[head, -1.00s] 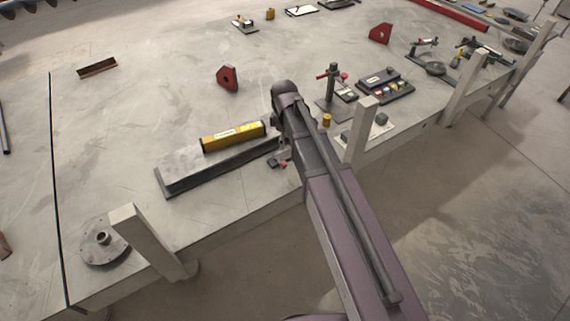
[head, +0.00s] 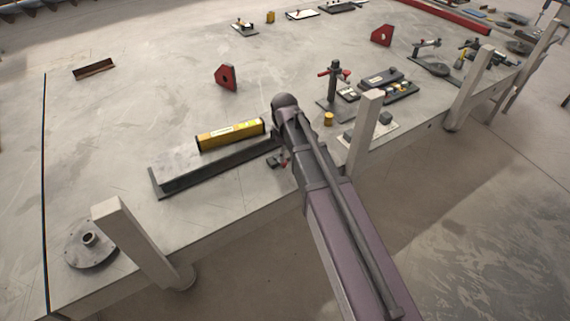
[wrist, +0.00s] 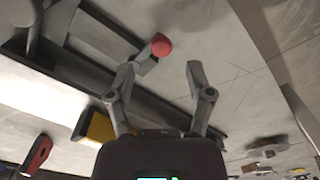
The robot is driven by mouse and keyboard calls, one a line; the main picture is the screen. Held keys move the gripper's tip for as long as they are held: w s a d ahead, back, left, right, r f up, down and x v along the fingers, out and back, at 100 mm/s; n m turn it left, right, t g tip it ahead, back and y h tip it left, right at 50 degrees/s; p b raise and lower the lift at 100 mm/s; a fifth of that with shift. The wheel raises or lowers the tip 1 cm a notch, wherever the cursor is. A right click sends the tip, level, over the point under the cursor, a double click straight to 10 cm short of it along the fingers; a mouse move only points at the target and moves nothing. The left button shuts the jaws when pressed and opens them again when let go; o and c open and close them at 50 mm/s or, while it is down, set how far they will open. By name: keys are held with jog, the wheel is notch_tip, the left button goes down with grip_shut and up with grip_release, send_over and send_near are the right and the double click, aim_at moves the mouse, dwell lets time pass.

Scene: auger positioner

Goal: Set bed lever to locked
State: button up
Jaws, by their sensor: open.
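The bed lever is a short grey handle with a red ball knob (wrist: 161,46) in the wrist view. It comes off the side of a long grey bed (wrist: 101,39). In the head view the red knob (head: 285,162) shows small beside my arm, by the bed's right end. My gripper (wrist: 161,70) is open and empty in the wrist view. The knob appears just beyond the fingertips, between their lines. The handle lies close to the left finger; I cannot tell whether they touch. My fingers are hidden behind my arm in the head view. Any lock mark is not readable.
A yellow level (head: 230,135) lies on the bed. A red magnet block (head: 226,77) stands behind it. A post stand with a red handle (head: 334,85) and a small yellow cylinder (head: 328,119) are to the right. A pale table post (head: 364,132) rises close to my arm.

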jog(key=shift+f+b, duration=1.65)
jog(key=shift+f, duration=0.25)
